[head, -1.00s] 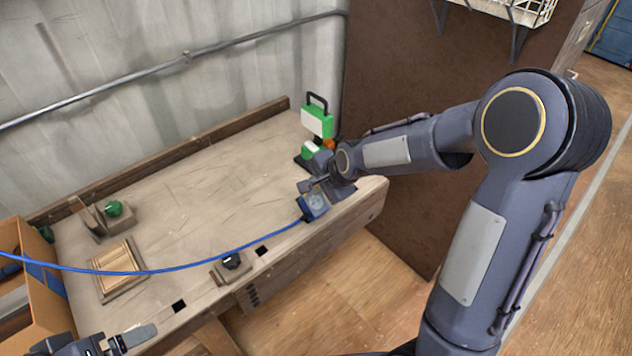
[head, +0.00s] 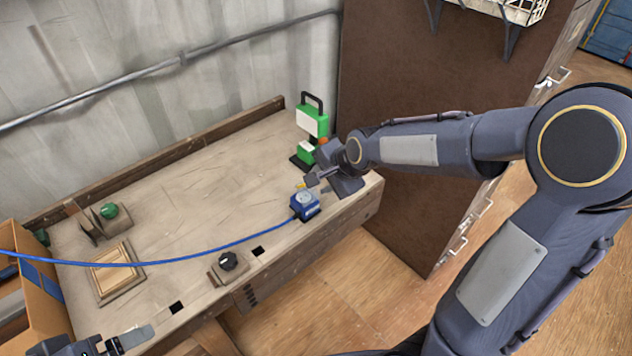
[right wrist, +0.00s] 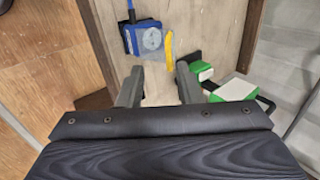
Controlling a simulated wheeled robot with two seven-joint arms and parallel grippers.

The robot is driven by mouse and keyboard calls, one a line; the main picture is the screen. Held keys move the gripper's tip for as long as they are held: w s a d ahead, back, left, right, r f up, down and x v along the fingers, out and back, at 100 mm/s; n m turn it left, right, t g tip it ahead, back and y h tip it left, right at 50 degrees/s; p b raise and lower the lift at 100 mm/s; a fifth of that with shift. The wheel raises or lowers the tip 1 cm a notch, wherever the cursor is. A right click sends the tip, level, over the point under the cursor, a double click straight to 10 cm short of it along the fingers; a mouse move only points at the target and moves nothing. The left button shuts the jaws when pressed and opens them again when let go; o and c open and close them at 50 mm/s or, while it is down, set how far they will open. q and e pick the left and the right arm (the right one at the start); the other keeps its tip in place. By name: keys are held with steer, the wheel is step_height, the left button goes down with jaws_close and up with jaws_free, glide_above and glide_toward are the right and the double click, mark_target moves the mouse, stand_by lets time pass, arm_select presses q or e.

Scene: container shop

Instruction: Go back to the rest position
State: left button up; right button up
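My right gripper (head: 318,186) is over the right end of the workbench (head: 190,200). In the right wrist view (right wrist: 158,82) its two fingers stand apart with nothing between them. A blue device (head: 305,206) with a round pale face and a blue hose sits on the bench near its front edge, just beyond the fingers; it also shows in the right wrist view (right wrist: 146,39). A small yellow piece (right wrist: 169,50) is beside it. My left gripper (head: 132,338) is at the bottom left, by the bench's front edge; its finger opening is not clear.
A green and white device (head: 313,122) with a black handle stands at the bench's back right, close to my right wrist. A black knob on a block (head: 228,262), a wooden frame (head: 115,272), a green knob (head: 109,210) and a cardboard box (head: 42,290) are further left. A brown cabinet (head: 400,215) stands at right.

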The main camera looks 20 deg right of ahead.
steer(key=s+r+n, duration=0.2)
steer(key=s+n, duration=0.4)
steer(key=s, duration=0.6)
steer(key=s+r+n+g+y, duration=0.1)
steer(key=s+r+n, duration=0.2)
steer(key=s, duration=0.9)
steer(key=n, duration=0.3)
steer(key=shift+s+a+n, duration=0.15)
steer(key=shift+a+n, duration=0.15)
steer(key=shift+a, duration=0.05)
steer(key=shift+c, duration=0.3)
